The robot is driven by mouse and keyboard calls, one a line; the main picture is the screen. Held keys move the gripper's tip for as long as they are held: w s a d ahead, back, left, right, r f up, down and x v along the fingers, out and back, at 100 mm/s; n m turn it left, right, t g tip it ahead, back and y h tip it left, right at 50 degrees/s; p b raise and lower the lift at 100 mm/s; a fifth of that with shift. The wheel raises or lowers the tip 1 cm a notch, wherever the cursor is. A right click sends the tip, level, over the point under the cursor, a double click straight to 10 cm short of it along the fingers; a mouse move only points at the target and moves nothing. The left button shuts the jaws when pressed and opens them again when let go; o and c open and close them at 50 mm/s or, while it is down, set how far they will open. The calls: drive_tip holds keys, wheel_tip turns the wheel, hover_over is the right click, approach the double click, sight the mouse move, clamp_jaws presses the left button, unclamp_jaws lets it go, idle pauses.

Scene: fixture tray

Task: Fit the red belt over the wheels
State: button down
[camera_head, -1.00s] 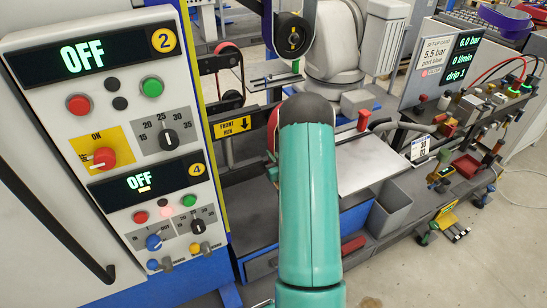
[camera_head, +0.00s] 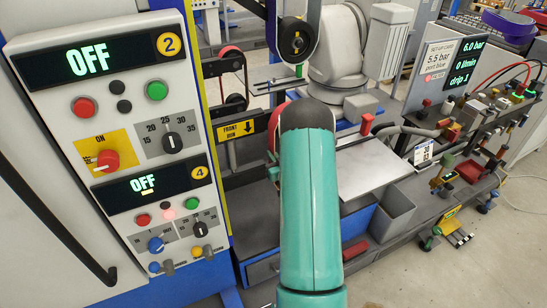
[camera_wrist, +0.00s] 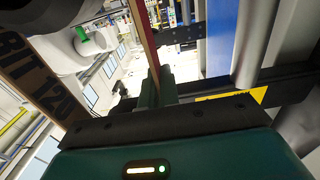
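In the wrist view my gripper (camera_wrist: 160,86) has its two green fingers close together, with a thin red strip between them. The strip, seemingly the red belt (camera_wrist: 147,38), runs up from the fingers to the top edge. In the head view my green arm hides the gripper; a bit of red (camera_head: 275,122) shows beside the arm's dark joint, and I cannot tell if it is the belt. A black wheel (camera_head: 295,42) stands at the top centre. Left of it, a red-rimmed wheel (camera_head: 229,54) sits above a lower wheel (camera_head: 236,103).
A control panel (camera_head: 120,150) with displays reading OFF fills the left. A yellow FRONT RUN sign (camera_head: 238,129) is beside it. A valve bench (camera_head: 470,125) stands at the right.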

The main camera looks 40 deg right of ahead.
drive_tip(key=shift+w+d, duration=0.15)
drive_tip(key=shift+w, duration=0.4)
idle(0.4)
drive_tip(key=shift+f, duration=0.4)
drive_tip(key=c, duration=1.6)
unclamp_jaws()
drive_tip(key=shift+o, duration=0.6)
drive_tip(key=shift+o, duration=0.8)
